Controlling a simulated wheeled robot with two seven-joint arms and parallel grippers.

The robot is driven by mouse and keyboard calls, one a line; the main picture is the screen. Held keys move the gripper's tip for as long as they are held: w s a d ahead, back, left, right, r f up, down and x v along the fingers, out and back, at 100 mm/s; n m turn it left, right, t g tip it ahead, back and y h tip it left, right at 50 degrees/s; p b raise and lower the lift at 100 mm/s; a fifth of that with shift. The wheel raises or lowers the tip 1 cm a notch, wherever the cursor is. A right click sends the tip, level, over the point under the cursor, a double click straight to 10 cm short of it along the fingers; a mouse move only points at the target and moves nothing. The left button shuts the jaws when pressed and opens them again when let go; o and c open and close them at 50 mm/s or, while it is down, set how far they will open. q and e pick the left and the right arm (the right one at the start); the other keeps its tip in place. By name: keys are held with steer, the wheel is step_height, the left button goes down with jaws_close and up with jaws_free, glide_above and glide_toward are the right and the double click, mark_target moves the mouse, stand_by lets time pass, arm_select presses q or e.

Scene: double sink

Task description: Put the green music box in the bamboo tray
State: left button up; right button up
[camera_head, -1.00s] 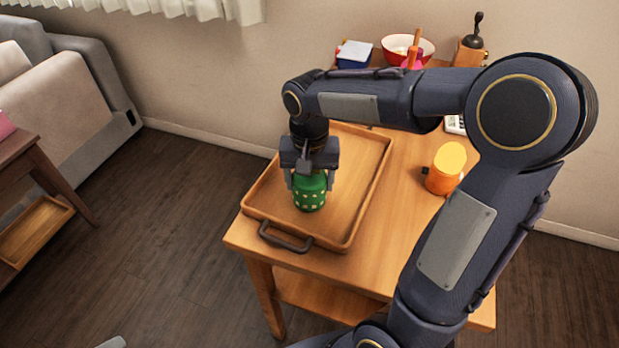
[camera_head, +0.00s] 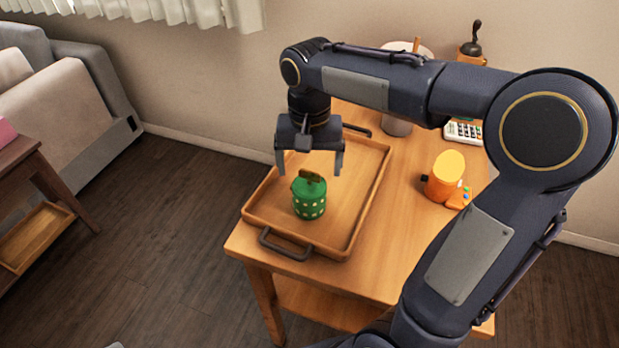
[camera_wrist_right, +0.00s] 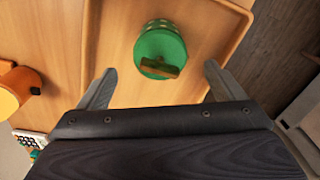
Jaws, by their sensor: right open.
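The green music box (camera_head: 309,198) stands upright inside the bamboo tray (camera_head: 345,247), towards its front left part. It has light square dots on its side and a brown piece on top. My right gripper (camera_head: 309,170) is open and empty above it, apart from it. In the right wrist view the green music box (camera_wrist_right: 160,50) lies beyond the two spread fingers (camera_wrist_right: 158,84), between their lines, touching neither. The tray's rim (camera_wrist_right: 225,30) also shows there. My left gripper is not in view.
The tray sits on a wooden table (camera_head: 400,215). An orange object (camera_head: 445,176) stands to its right, with a calculator (camera_head: 465,130) and a grinder (camera_head: 473,45) behind. A grey container (camera_head: 398,125) is partly hidden by my arm. Dark floor lies left.

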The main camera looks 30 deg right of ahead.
step_height(320, 180, up, 5)
steer(key=shift+f, duration=0.1)
steer(key=s+a+f+n+t+y, duration=0.2)
steer(key=s+f, duration=0.2)
steer(key=s, duration=0.4)
steer(key=s+a+f+n+t+y, duration=0.1)
steer(key=s+a+f+n+t, duration=0.1)
steer(key=s, duration=0.7)
steer(key=shift+f+n+t+y, duration=0.3)
steer(key=shift+f+t+y, duration=0.1)
steer(key=shift+f+t, duration=0.45)
